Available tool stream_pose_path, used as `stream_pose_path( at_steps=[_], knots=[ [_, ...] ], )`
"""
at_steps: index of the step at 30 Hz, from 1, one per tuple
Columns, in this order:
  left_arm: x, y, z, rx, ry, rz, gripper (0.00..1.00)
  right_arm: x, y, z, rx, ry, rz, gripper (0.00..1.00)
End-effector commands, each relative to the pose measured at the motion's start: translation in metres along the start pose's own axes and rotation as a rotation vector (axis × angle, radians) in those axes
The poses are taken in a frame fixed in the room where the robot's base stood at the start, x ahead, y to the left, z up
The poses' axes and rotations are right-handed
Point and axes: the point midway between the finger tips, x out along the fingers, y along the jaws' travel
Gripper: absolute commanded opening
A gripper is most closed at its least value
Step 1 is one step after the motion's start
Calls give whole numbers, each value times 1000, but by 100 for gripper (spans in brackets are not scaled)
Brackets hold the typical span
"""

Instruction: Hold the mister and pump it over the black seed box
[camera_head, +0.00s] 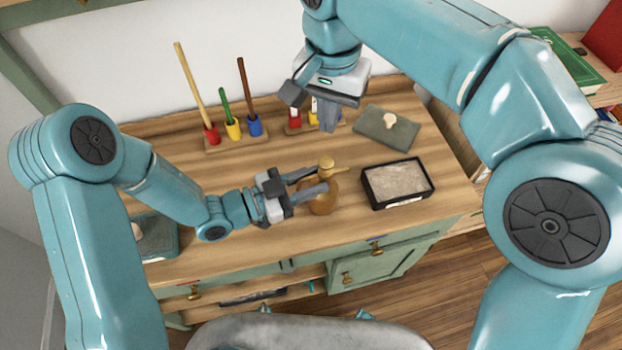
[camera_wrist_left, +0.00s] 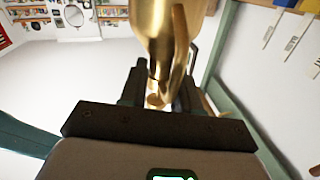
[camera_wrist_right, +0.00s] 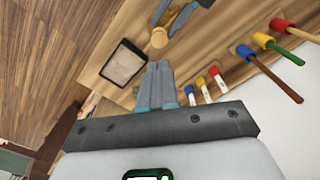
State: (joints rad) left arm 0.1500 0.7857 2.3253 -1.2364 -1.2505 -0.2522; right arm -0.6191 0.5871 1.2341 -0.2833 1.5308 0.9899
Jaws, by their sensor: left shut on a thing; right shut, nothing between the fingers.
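The mister is an amber-brass bottle with a round brass pump knob on top. Its body (camera_head: 322,203) shows in the head view at the front middle of the bench, and close up in the left wrist view (camera_wrist_left: 165,28). My left gripper (camera_head: 322,180) comes from the left and is shut on the mister. The black seed box (camera_head: 411,201), filled with pale soil, lies just right of the mister. It also shows in the right wrist view (camera_wrist_right: 117,80). My right gripper (camera_head: 328,122) is shut and empty, fingers pointing down, apart from the mister's knob (camera_wrist_right: 158,38).
A wooden rack (camera_head: 236,143) with coloured cups and sticks stands at the back left. A second rack (camera_head: 300,128) is partly behind my right gripper. A dark green slab (camera_head: 375,124) with a pale knob lies at the back right. Bare wood (camera_head: 240,175) lies around the mister.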

Motion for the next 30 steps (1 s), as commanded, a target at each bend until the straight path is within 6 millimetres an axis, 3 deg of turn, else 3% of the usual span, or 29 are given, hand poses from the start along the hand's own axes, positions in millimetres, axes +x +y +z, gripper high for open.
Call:
stream_pose_path(
  at_steps=[18,21,25,28,30],
  knots=[
    [0,-1,2,3,-5,-2,0,0,-3,-2,27,9,-16,0],
    [0,-1,2,2,-5,-2,0,4,-23,-4,84,19,-109,0],
    [0,-1,2,2,-5,-2,0,20,-58,12,227,-45,-306,0],
    [0,-1,2,2,-6,-2,0,18,-65,20,426,-126,-494,0],
    [0,-1,2,3,-6,-2,0,12,-59,21,583,-178,-612,0]
  ],
)
